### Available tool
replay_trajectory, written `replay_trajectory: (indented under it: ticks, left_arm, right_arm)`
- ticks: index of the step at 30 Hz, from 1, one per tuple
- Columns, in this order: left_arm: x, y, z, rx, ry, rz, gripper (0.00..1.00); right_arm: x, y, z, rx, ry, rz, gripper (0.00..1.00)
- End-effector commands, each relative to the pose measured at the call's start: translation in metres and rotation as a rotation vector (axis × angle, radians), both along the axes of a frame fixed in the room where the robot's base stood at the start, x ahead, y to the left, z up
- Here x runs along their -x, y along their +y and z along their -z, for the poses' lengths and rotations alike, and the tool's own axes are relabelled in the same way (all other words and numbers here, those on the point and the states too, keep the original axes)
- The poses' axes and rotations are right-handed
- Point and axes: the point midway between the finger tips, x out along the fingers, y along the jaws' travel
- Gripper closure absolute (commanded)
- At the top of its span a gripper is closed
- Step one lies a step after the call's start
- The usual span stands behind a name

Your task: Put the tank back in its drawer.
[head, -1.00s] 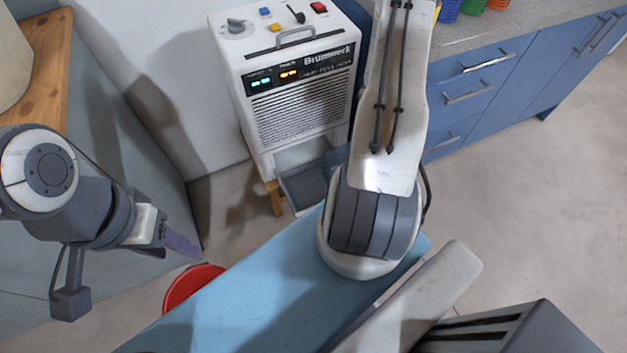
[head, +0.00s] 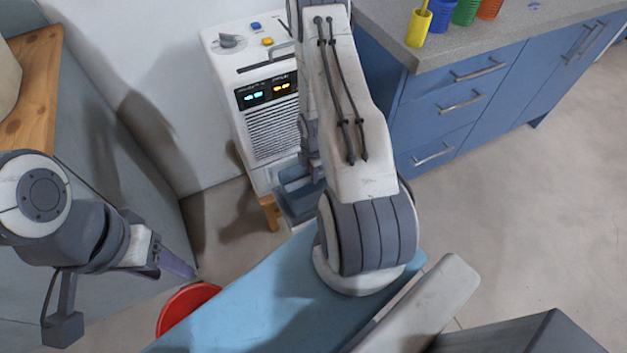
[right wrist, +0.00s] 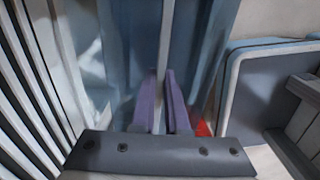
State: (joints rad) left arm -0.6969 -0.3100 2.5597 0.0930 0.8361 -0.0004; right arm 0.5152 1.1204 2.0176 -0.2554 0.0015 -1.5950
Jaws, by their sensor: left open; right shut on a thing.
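The white dehumidifier (head: 262,100) stands against the wall, with a louvred front and lit displays. The bluish, see-through tank (head: 297,203) shows low at its front, sticking out below the louvres; its far part is hidden by my right arm. My left gripper (head: 178,266) is open and empty, away from the tank at left.
A red bucket (head: 187,306) stands on the floor beside a light blue surface (head: 270,300). A blue drawer cabinet (head: 440,115) with coloured cups (head: 465,12) stands right of the machine. A wooden top (head: 35,85) is at left. The floor at right is clear.

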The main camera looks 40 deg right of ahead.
Motion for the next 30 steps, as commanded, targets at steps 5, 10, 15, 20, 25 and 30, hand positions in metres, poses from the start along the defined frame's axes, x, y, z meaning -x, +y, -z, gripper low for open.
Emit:
replay_trajectory:
  ticks: [5, 10, 15, 20, 25, 30]
  left_arm:
    - [0.0, 0.0, 0.031, 0.0, 0.0, 0.0, 0.5]
    - [0.0, 0.0, 0.035, -0.001, 0.001, 0.0, 0.5]
    - [0.0, 0.0, 0.034, 0.0, 0.0, 0.0, 0.5]
    - [0.0, 0.0, 0.036, 0.0, 0.0, 0.0, 0.5]
    - [0.0, 0.0, 0.036, 0.0, 0.0, 0.0, 0.5]
    - [0.0, 0.0, 0.036, 0.0, 0.0, 0.0, 0.5]
  right_arm:
    - [0.0, 0.0, 0.031, 0.0, 0.0, 0.001, 1.0]
    - [0.0, -0.001, 0.034, 0.0, -0.001, 0.0, 1.0]
    - [0.0, -0.001, 0.033, 0.0, 0.0, 0.0, 1.0]
    - [0.001, 0.0, 0.035, 0.0, 0.0, 0.001, 0.73]
    - [0.001, 0.0, 0.035, 0.0, 0.0, 0.0, 0.58]
    - [0.001, 0.0, 0.035, 0.0, 0.0, 0.0, 0.58]
